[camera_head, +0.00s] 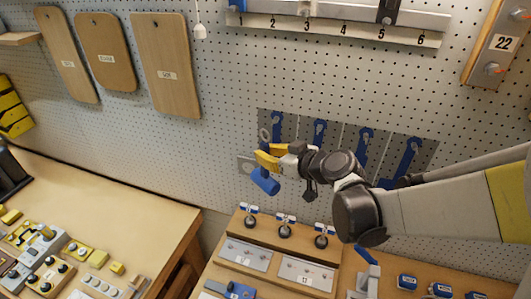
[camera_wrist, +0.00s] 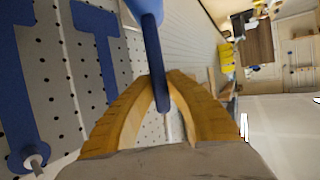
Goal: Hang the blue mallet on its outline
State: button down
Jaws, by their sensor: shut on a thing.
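My gripper (camera_head: 270,159) with yellow fingers is shut on the blue mallet (camera_head: 265,181), in front of the pegboard's tool panel. In the wrist view, the mallet's handle (camera_wrist: 155,62) runs between the fingers (camera_wrist: 160,92), and its lighter blue head is cut off at the top edge. The grey tool panel (camera_head: 341,132) carries several blue shapes in a row, split by white lines. A T-shaped blue outline (camera_wrist: 97,42) shows left of the mallet in the wrist view. Another blue shape (camera_wrist: 15,80) at the far left has a peg (camera_wrist: 35,162) at its lower end. My arm hides part of the panel.
Below the panel is a wooden stand (camera_head: 236,225) with several small knobs and blue-white labels. A bench (camera_head: 150,208) with yellow and grey parts is at left. Wooden boards (camera_head: 165,65) hang upper left. A numbered rail (camera_head: 340,28) is above.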

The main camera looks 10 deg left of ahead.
jog(key=w+f, duration=0.1)
jog(key=w, duration=0.5)
jog(key=shift+w+d+b, duration=0.2)
jog(key=shift+d+b, duration=0.15)
jog(key=shift+d, duration=0.1)
jog(key=shift+f, duration=0.1)
dwell(0.7)
jog(key=c, duration=1.4)
grip_release()
